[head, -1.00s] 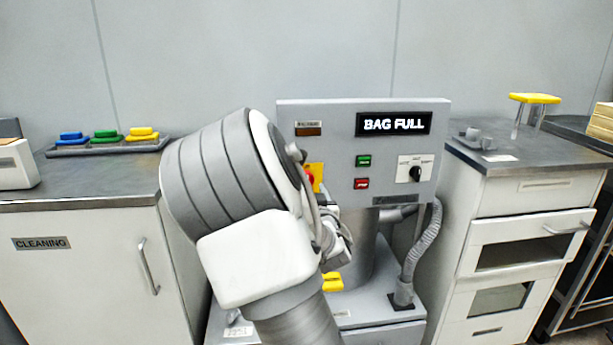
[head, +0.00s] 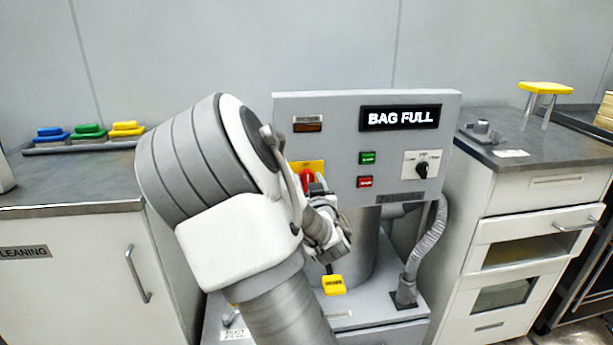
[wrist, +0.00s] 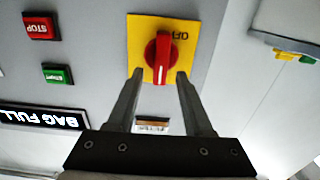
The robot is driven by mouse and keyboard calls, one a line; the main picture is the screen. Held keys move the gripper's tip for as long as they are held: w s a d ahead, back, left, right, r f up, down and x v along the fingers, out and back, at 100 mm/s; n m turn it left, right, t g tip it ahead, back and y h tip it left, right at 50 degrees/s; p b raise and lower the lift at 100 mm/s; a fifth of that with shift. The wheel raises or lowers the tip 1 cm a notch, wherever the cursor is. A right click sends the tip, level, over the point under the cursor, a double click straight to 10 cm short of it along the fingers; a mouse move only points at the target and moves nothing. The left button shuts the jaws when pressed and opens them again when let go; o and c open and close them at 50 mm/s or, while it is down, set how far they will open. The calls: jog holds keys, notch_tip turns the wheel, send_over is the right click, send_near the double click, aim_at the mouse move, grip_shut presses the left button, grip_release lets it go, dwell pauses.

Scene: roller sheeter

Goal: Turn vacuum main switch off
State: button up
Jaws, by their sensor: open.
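The vacuum main switch is a red rotary knob (head: 307,180) on a yellow plate (head: 318,165), left on the grey control panel. In the wrist view, which looks upside down, the knob (wrist: 161,55) stands near the middle and its bar runs roughly up and down the picture. The plate (wrist: 138,35) carries the letters OFF at its top there. My gripper (wrist: 160,74) is open, with its two fingertips either side of the knob's lower end. I cannot tell if they touch it. In the head view my arm partly hides the switch and the fingers.
The panel display (head: 401,117) reads BAG FULL. Green start (head: 367,158) and red stop (head: 365,182) buttons and a black selector knob (head: 422,170) sit to the right. A yellow tag (head: 333,285) is below. A grey hose (head: 425,250) runs down the right side.

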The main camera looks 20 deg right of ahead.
jog(key=shift+w, duration=0.2)
grip_shut()
dwell(0.3)
